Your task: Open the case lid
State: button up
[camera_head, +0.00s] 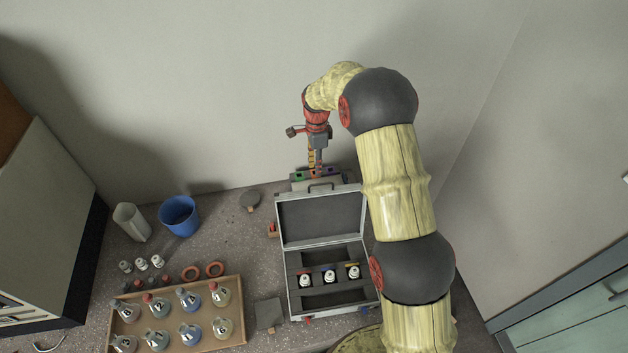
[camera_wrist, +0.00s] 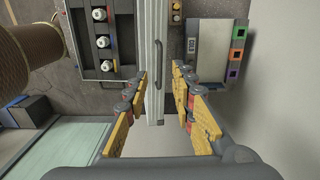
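The silver case (camera_head: 288,290) stands on the bench with its lid (camera_head: 322,219) raised, standing up at the back of the case. Several small white bottles (camera_head: 330,277) sit in a row inside it. My gripper (camera_head: 316,172) is at the lid's top edge, by the dark handle (camera_head: 321,186). In the wrist view the lid (camera_wrist: 151,50) shows nearly edge-on, its edge between the spread yellow fingers of my gripper (camera_wrist: 160,75). The fingers are open, one on each side; contact with the lid is not clear.
A grey device (camera_head: 300,184) with coloured squares stands just behind the lid. At left are a wooden tray (camera_head: 240,310) of flasks, a blue bin (camera_head: 179,215), a white container (camera_head: 131,221) and red rings (camera_head: 214,268). A grey pad (camera_head: 268,313) lies beside the case. The wall is close behind.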

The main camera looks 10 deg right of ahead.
jog(key=shift+f+m, duration=0.2)
jog(key=shift+m, duration=0.2)
notch_tip(320, 180, down, 7)
jog(key=shift+s+f+p, duration=0.1)
jog(key=shift+f+p, duration=0.1)
jog(key=shift+p, duration=0.6)
jog(key=shift+c, duration=0.7)
grip_shut()
